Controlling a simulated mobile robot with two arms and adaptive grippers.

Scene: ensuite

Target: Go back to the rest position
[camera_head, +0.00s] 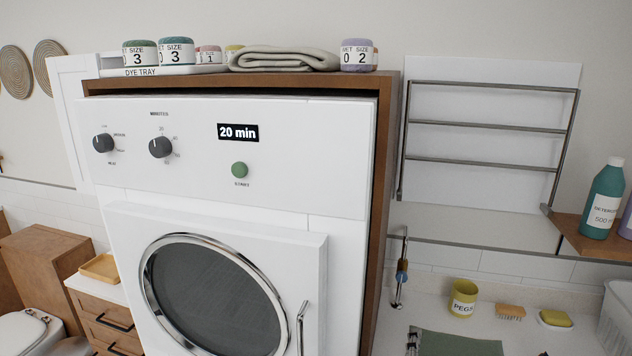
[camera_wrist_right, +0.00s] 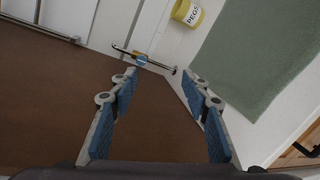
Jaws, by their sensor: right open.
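My right gripper (camera_wrist_right: 158,115) shows in the right wrist view, with its two blue-padded fingers spread apart and nothing between them. In the head view a white dryer (camera_head: 250,190) stands in a brown wooden frame. Its round-windowed door (camera_head: 212,295) looks closed. Its display (camera_head: 238,132) reads "20 min". A green button (camera_head: 239,170) and two dark knobs are on its panel.
A dye tray (camera_head: 150,72) with yarn balls and a folded cloth (camera_head: 284,59) lie on top. At right are a wall rack (camera_head: 490,125), a detergent bottle (camera_head: 602,200), a yellow pegs cup (camera_head: 463,298) and a green mat (camera_head: 455,343). The mat also shows in the wrist view (camera_wrist_right: 255,60).

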